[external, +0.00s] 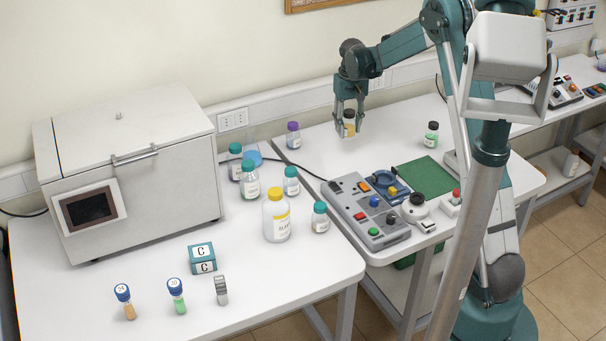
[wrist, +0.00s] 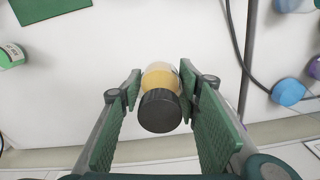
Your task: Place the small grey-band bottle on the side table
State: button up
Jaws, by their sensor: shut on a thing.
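My gripper (external: 348,128) is shut on a small bottle (external: 349,117) with a dark grey cap and amber contents. In the wrist view the bottle (wrist: 160,95) sits between the green finger pads, its cap toward the camera. No label can be read on it. My gripper holds it over the back part of the right-hand white table (external: 390,140), seemingly the side table. I cannot tell whether the bottle's base touches the tabletop.
A purple-capped bottle (external: 293,135) stands at that table's left back corner. A control panel (external: 368,211) and a green mat (external: 425,176) fill its front. Several teal-capped bottles and a yellow-capped bottle (external: 276,214) stand on the left table. The tabletop around my gripper is clear.

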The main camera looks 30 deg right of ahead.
send_over(347, 158)
jog(key=shift+a+f, duration=0.1)
jog(key=shift+f, duration=3.05)
jog(key=shift+f, duration=0.1)
jog(key=shift+f, duration=1.75)
jog(key=shift+f, duration=0.15)
jog(key=o, duration=1)
